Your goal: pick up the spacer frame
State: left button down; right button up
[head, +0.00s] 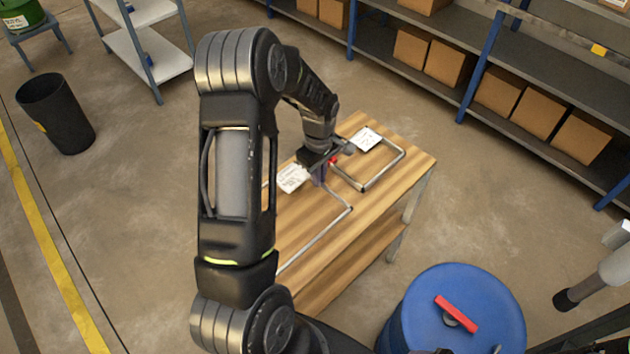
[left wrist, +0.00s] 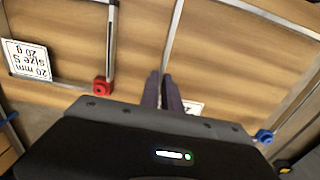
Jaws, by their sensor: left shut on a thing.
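A spacer frame (head: 318,237) of thin grey bars lies at the near part of the wooden table, with a white label (head: 292,178) at its far side. My left gripper (head: 319,176) points down at this frame, beside the label. In the left wrist view, the fingers (left wrist: 162,93) are shut on a thin grey bar (left wrist: 173,38). Part of a label shows behind them. A second, smaller frame (head: 382,181) with a red corner and a white label (head: 366,139) lies at the far end. My right gripper is not in view.
The wooden table (head: 330,262) has a lower shelf. A blue drum (head: 485,300) with a red bar on top stands near its right side. Shelving with cardboard boxes (head: 497,92) runs along the back. A black bin (head: 57,115) stands at left. In the left wrist view, a red corner piece (left wrist: 103,86) and a blue one (left wrist: 264,136) flank the fingers.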

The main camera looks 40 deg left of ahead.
pick_arm(q)
notch_tip(320, 180, up, 6)
jog(key=p, duration=0.3)
jog(key=shift+r, duration=0.15)
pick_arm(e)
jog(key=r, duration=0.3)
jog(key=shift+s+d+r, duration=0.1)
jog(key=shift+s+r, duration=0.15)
pick_arm(q)
jog(key=shift+w+d+m, duration=0.15)
jog(key=shift+d+m, duration=0.15)
jog(key=shift+d, duration=0.05)
jog(key=w+d+f+m, duration=0.1)
jog(key=d+m, duration=0.7)
jog(key=d, duration=0.2)
jog(key=w+d+f+m, duration=0.1)
jog(key=d+f+m, duration=0.1)
jog(key=d+m, duration=0.6)
jog(key=shift+w+d+b, duration=0.15)
jog(key=shift+d+b, duration=0.15)
jog(key=shift+d, duration=0.95)
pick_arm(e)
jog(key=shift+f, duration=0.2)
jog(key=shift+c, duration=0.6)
